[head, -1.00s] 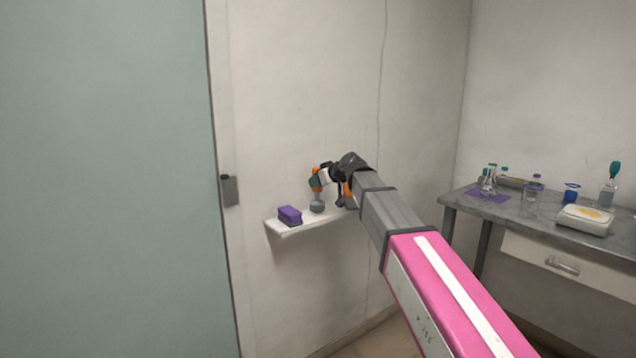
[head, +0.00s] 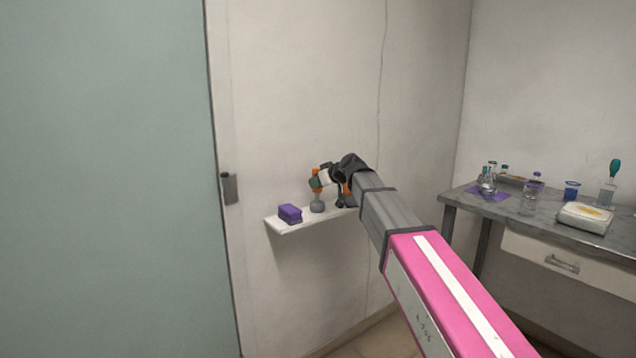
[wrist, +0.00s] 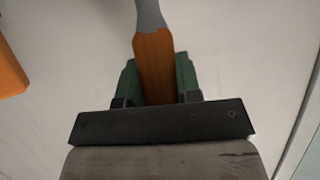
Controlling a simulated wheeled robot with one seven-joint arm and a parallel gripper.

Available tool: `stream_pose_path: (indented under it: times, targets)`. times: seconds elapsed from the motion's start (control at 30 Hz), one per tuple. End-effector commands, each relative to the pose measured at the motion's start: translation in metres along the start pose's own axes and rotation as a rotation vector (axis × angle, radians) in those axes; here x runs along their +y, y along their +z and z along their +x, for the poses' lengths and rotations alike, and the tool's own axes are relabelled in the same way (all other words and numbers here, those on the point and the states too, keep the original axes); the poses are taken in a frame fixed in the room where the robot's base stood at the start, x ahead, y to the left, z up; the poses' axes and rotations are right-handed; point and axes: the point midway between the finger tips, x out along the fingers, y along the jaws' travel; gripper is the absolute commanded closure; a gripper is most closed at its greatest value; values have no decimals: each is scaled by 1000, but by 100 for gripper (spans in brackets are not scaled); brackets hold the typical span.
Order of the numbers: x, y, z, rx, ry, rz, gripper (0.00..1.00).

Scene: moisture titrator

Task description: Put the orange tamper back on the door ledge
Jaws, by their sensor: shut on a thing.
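The orange tamper (head: 317,206) has an orange handle and a grey, rounded base. It stands roughly upright at the white door ledge (head: 285,228). Its base is at the ledge top; I cannot tell whether it touches. My gripper (head: 316,181) is shut on the orange handle from the right. In the wrist view, the tamper's orange handle (wrist: 154,62) sits between my gripper's green fingers (wrist: 158,82), with the grey part beyond it at the top edge. The fingers hide part of the handle.
A purple block (head: 289,213) sits on the ledge left of the tamper. Another orange and dark object (head: 347,192) stands to its right, partly behind my arm.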

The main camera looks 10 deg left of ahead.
Motion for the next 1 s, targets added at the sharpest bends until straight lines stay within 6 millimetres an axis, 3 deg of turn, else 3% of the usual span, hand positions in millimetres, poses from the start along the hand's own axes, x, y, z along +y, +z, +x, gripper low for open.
stream_pose_path:
  times: [0.3, 0.33, 0.4, 1.0]
  targets:
    - [0, 0, 0, 2, 0, 0, 100]
    - [0, 0, 0, 2, 0, 0, 62]
    - [0, 0, 0, 2, 0, 0, 39]
    - [0, 1, 0, 0, 0, 0, 38]
